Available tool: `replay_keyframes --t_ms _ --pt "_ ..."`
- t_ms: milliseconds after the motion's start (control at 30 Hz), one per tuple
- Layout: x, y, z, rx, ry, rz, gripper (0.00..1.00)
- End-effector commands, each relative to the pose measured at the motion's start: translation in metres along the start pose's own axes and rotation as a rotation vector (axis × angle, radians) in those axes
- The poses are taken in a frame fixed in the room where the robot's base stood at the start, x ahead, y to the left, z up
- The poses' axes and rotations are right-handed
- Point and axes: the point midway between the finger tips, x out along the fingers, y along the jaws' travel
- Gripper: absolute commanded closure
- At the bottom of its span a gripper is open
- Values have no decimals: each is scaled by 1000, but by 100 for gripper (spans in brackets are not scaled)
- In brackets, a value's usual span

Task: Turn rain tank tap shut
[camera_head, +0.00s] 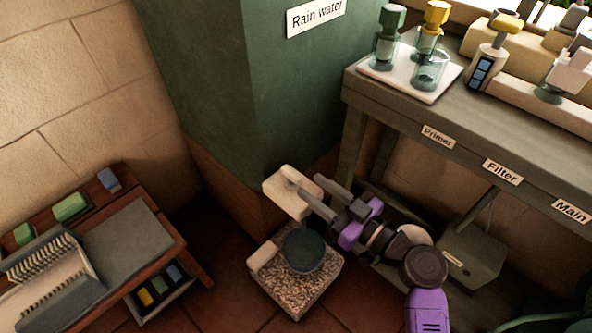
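The green rain tank (213,80) bears a "Rain water" label and stands on a brown base in the middle of the head view. A pale, blocky tap (283,196) shows low at its front corner. My gripper (310,186) reaches in from the lower right. Its two grey fingers are apart, with a gap between them, and their tips are at the right side of the tap. One finger overlaps the tap in the picture; I cannot tell whether they touch. The tap's inner parts and its exact handle angle are not clear.
Below the tap, a dark round bowl (304,249) sits on a pebble-filled tray (294,291). A grey-topped counter (400,105) with dispensers stands at the right, a grey box (474,250) beneath it. A wooden bench (178,246) with a rack stands at the left.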

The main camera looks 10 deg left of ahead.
Motion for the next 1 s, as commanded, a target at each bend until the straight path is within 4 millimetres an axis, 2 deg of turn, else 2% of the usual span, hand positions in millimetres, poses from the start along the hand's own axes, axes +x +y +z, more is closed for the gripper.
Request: replay_keyframes --t_ms 300,500,867,1000 --pt "46 0 0 -2 1 -1 63" --pt "68 0 0 0 0 0 63" --pt "74 0 0 0 0 3 63" --pt "74 0 0 0 0 3 86"
